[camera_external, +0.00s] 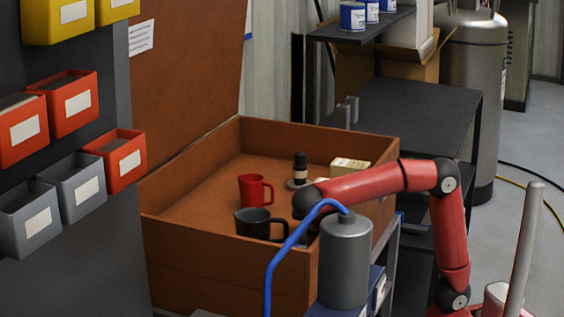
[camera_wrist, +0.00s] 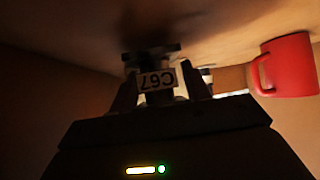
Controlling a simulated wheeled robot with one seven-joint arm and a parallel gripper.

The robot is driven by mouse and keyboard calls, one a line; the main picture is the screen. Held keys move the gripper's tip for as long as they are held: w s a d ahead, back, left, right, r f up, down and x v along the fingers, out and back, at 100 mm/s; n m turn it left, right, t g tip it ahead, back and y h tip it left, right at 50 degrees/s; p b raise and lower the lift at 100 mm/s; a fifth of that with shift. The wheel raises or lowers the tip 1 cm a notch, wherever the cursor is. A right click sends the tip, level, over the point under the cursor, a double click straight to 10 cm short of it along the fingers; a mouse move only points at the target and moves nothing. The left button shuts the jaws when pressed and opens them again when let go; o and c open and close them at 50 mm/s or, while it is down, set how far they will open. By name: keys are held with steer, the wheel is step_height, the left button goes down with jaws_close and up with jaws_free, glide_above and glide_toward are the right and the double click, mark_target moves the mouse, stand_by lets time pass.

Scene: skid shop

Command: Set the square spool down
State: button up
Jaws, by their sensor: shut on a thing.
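The square spool (camera_wrist: 156,80) is dark, with a flat square-edged flange and a white label reading "C67", upside down in the wrist view. My gripper (camera_wrist: 160,96) is shut on it, with a finger on each side. The spool's far flange is close to the brown surface of the box; I cannot tell whether it touches. In the external view my red arm reaches over the right side of the open brown box (camera_external: 222,278). My gripper and the spool are hidden there behind the grey cylinder and the box wall.
A red mug (camera_external: 254,190) stands in the box and shows at right in the wrist view (camera_wrist: 288,66). A dark mug (camera_external: 258,224), a small black item (camera_external: 300,166) and a cream carton (camera_external: 349,167) are also inside. A grey cylinder (camera_external: 344,262) stands in front. The box's left floor is clear.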

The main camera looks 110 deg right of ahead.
steer(key=shift+f+b, duration=0.7)
steer(key=shift+f, duration=0.1)
steer(key=shift+f+b, duration=0.35)
steer(key=shift+f, duration=0.1)
steer(key=o, duration=1.2)
steer(key=shift+f, duration=0.15)
steer(key=shift+w+a+r, duration=0.15)
steer(key=shift+a+r, duration=0.1)
steer(key=shift+r, duration=0.25)
steer(key=p+v, duration=0.1)
steer(key=v, duration=0.1)
steer(key=p+v, duration=0.1)
steer(key=v, duration=0.2)
steer(key=p+v, duration=0.2)
steer(key=v, duration=0.1)
steer(key=shift+d+r, duration=0.25)
steer(key=shift+r, duration=0.15)
steer(key=shift+r, duration=0.1)
